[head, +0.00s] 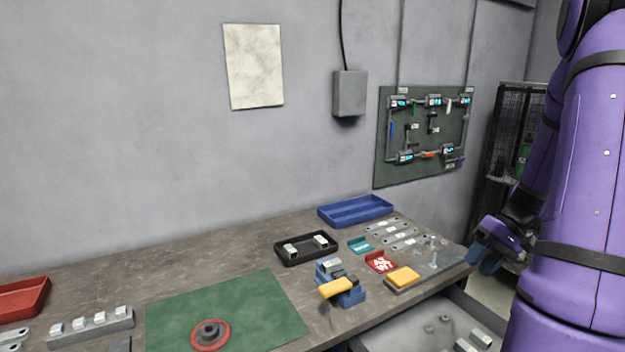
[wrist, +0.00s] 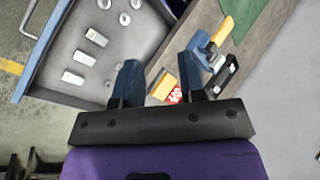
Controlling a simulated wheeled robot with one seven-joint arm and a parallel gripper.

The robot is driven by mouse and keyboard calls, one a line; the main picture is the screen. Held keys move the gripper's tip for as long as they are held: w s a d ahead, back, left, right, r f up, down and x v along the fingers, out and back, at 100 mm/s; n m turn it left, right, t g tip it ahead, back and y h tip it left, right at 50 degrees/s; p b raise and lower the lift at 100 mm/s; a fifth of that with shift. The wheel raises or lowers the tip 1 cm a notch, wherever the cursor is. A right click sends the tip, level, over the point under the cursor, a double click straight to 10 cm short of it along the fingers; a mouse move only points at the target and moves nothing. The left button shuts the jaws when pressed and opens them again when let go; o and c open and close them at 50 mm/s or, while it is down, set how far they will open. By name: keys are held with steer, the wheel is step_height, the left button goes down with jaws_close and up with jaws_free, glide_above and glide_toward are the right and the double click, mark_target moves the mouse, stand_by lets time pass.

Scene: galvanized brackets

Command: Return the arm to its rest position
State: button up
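My purple arm stands at the right of the head view, with my gripper (head: 487,260) low beside the right end of the workbench (head: 110,270). In the wrist view my gripper (wrist: 158,82) has its two blue fingers spread apart with nothing between them. The bench and an open drawer lie beyond the fingers, apart from them. In the head view the fingers are small and partly overlapped by my own arm.
An open drawer (head: 400,335) with metal parts juts out below the bench front; it also shows in the wrist view (wrist: 120,50). A blue vise (head: 350,294), a black tray (head: 280,256), a blue tray (head: 340,217) and a green mat (head: 260,300) occupy the bench. A dark rack (head: 497,165) stands behind my arm.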

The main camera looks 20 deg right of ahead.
steer(key=w+a+r+n+h, duration=0.25)
steer(key=a+r+h, duration=0.25)
steer(key=a+r, duration=0.95)
steer(key=s+a+r+n+t+h, duration=0.1)
steer(key=s+a+r+t, duration=0.1)
steer(key=a, duration=0.5)
steer(key=s+a+r+n+t+h, duration=0.1)
steer(key=s+a+r+n+t, duration=0.1)
steer(key=s+a+r, duration=0.2)
steer(key=s+a, duration=0.3)
steer(key=shift+s+a+r, duration=0.15)
steer(key=shift+s+r, duration=0.05)
steer(key=shift+r, duration=0.2)
